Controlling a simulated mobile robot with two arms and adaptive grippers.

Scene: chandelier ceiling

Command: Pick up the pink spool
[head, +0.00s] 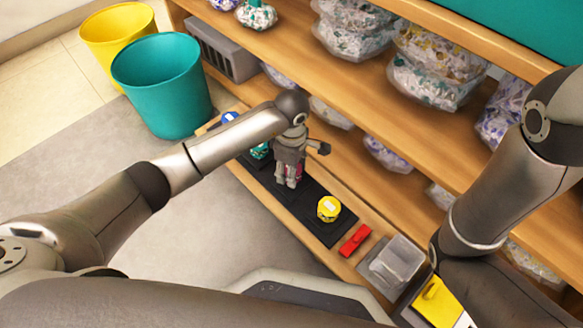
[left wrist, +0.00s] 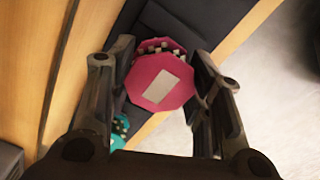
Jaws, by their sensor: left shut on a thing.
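The pink spool (left wrist: 160,84) has an octagonal pink end with a pale label, clear in the left wrist view. It sits between the two fingers of my left gripper (left wrist: 163,62), which is shut on it. In the head view my left gripper (head: 288,181) points down over the black mat on the low shelf, and its fingers hide most of the spool. Only a little pink shows there. I cannot tell whether the spool is clear of the mat. My right arm shows at the right, but its gripper is out of view.
A yellow spool (head: 329,209), a teal spool (head: 260,151) and a blue spool (head: 230,117) stand along the same row. A red object (head: 355,240) and a clear box (head: 397,262) lie nearer. Shelves with bags rise behind. Teal (head: 162,90) and yellow bins stand left.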

